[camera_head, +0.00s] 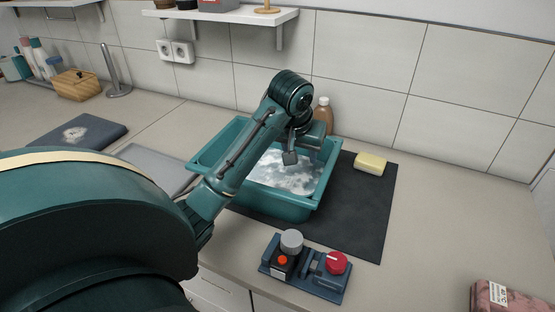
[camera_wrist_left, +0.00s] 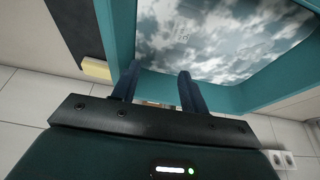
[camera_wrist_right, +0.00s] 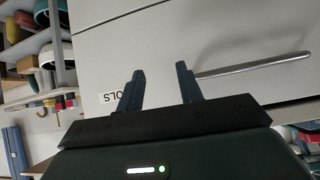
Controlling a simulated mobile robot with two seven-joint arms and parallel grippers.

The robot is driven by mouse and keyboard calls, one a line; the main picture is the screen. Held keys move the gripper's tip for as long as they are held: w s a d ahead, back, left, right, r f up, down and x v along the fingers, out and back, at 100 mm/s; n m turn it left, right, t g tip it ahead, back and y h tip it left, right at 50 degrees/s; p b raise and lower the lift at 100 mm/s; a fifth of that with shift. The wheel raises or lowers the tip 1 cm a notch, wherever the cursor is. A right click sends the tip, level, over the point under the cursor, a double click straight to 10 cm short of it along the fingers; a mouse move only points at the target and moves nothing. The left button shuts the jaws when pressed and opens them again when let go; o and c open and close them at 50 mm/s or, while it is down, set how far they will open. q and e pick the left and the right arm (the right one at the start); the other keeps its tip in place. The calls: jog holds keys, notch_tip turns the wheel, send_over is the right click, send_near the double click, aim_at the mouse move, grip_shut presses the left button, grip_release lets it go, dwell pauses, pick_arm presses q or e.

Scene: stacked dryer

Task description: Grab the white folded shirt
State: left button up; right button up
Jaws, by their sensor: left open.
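I cannot make out a white folded shirt for certain in any view. A teal basin (camera_head: 275,203) on the counter holds a mottled white and grey surface (camera_head: 285,175); I cannot tell whether it is foam, water or cloth. My left gripper (camera_head: 290,156) hangs over the basin. In the left wrist view, its two fingers (camera_wrist_left: 160,68) are apart with nothing between them, at the basin's rim (camera_wrist_left: 122,35). My right gripper (camera_wrist_right: 160,68) shows only in its wrist view, open and empty, before a pale drawer front (camera_wrist_right: 230,35) with a metal handle (camera_wrist_right: 255,65).
A dark folded cloth (camera_head: 80,131) with a white print lies at the left. A yellow sponge or soap (camera_head: 370,163) sits on the dark mat (camera_head: 365,215). A brown bottle (camera_head: 323,115) stands behind the basin. A control block (camera_head: 305,270) with knobs is in front. The right counter is mostly clear.

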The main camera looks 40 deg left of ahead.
pick_arm(q)
send_near(303, 175)
jog(key=shift+x, duration=1.2)
jog(key=p+x, duration=0.1)
jog(key=x, duration=0.5)
jog(key=shift+a+f, duration=0.1)
jog(key=shift+f, duration=0.1)
grip_shut()
jog(key=shift+r, duration=0.1)
